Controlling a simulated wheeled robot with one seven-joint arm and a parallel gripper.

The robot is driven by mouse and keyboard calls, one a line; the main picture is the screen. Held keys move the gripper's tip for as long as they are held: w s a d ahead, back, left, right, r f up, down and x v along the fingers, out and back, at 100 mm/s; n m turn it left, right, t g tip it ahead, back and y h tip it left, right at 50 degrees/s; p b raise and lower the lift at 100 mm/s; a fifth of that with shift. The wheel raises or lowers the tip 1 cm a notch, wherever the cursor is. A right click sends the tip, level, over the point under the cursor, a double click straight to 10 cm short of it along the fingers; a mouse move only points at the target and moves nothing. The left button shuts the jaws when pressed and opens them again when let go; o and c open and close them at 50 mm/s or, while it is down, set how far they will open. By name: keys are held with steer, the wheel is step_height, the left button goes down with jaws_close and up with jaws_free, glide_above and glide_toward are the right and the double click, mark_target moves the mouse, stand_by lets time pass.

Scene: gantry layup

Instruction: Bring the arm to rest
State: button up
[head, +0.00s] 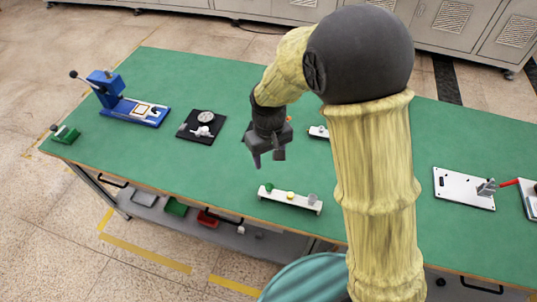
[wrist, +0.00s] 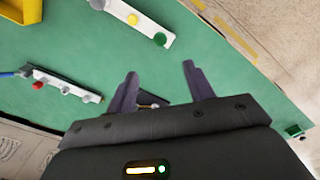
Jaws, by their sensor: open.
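My arm, in a yellowish cover with a dark round joint, rises through the right-centre of the head view. My gripper (head: 267,160) hangs above the green table (head: 230,85), pointing down. In the wrist view my gripper (wrist: 159,72) has its two dark fingers spread wide, with nothing held between them. Part of a dark item (wrist: 150,99) shows beyond the finger bases, mostly hidden by the gripper body.
A white strip (head: 300,202) with small coloured pieces lies near the front edge. A blue press (head: 125,106), a black plate (head: 184,133) and a green item (head: 64,134) stand left. A white plate (head: 463,196) with a clamp lies right. Another white strip (head: 317,131) is partly hidden by my arm.

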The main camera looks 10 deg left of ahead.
stand_by(0.3)
steer(key=s+d+r+m+t, duration=0.1)
steer(key=s+d+r+m, duration=0.1)
steer(key=d, duration=0.6)
steer(key=s+d+r+m, duration=0.2)
steer(key=d+m, duration=0.1)
steer(key=d, duration=0.6)
steer(key=s+d+r+m+t, duration=0.1)
steer(key=s+d+r+m, duration=0.1)
steer(key=d, duration=0.6)
steer(key=shift+s+d+m+t, duration=0.3)
steer(key=shift+s+m, duration=0.2)
steer(key=shift+s, duration=0.05)
